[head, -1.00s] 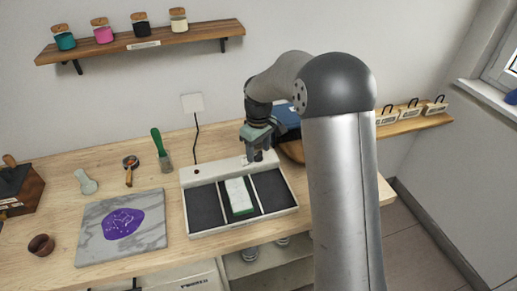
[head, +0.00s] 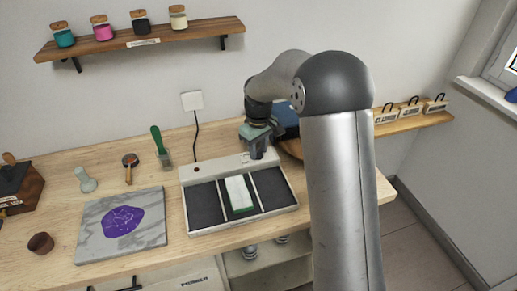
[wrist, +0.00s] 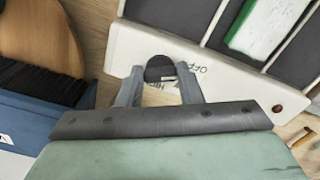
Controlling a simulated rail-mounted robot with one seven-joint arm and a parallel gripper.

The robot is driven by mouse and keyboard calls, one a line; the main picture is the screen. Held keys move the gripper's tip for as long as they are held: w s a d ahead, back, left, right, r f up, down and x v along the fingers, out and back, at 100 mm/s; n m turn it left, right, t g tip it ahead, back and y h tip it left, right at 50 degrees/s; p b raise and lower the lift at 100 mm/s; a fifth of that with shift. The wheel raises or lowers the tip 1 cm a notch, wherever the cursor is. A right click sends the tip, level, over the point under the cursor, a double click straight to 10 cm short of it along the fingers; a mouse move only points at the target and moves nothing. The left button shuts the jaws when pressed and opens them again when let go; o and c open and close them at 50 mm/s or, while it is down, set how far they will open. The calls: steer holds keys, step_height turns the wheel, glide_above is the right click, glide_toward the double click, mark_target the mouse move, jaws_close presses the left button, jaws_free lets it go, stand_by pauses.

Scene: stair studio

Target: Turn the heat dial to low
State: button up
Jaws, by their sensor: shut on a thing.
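The unit has dark panels, with a white and green block (head: 239,192) on the middle one. A marble slab (head: 90,250) with a purple patch lies left.

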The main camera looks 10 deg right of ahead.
mark_target(258, 152)
steer(key=m+b, duration=0.1)
steer(key=m, duration=0.4)
steer(key=shift+a+b, duration=0.1)
steer(key=shift+b, duration=0.2)
steer(key=m+b, duration=0.1)
steer(key=m, duration=0.4)
steer(key=shift+m, duration=0.3)
steer(key=shift+r, duration=0.1)
steer(key=o, duration=1)
step_height(258, 152, up, 17)
steer(key=shift+r+b, duration=0.2)
steer(key=shift+b, duration=0.2)
